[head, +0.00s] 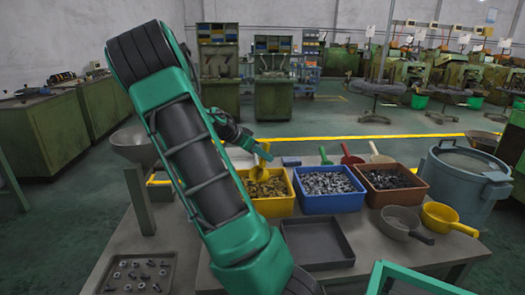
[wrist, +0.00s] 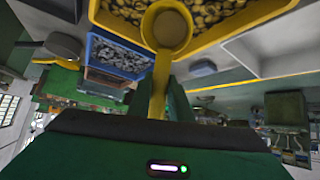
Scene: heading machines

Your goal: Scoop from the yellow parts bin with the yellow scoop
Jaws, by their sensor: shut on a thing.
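The yellow parts bin (head: 272,207) stands on the grey table, filled with small brass-coloured parts; its rim also shows in the wrist view (wrist: 222,34). My gripper (head: 257,148) is above the back of this bin, partly hidden by my arm. It is shut on the handle of the yellow scoop (head: 260,172). In the wrist view the yellow scoop (wrist: 166,30) reaches out from between the fingers, its round bowl over the parts. The bowl looks tilted and close to the parts; I cannot tell whether it touches them or holds any.
A blue bin (head: 330,204) of silvery parts and a red-brown bin (head: 404,199) of dark parts stand to the right. Several other scoop handles rise behind them. An empty dark tray (head: 318,246), grey pan (head: 402,222), yellow pan (head: 440,217) and large grey-blue pot (head: 462,190) are nearby.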

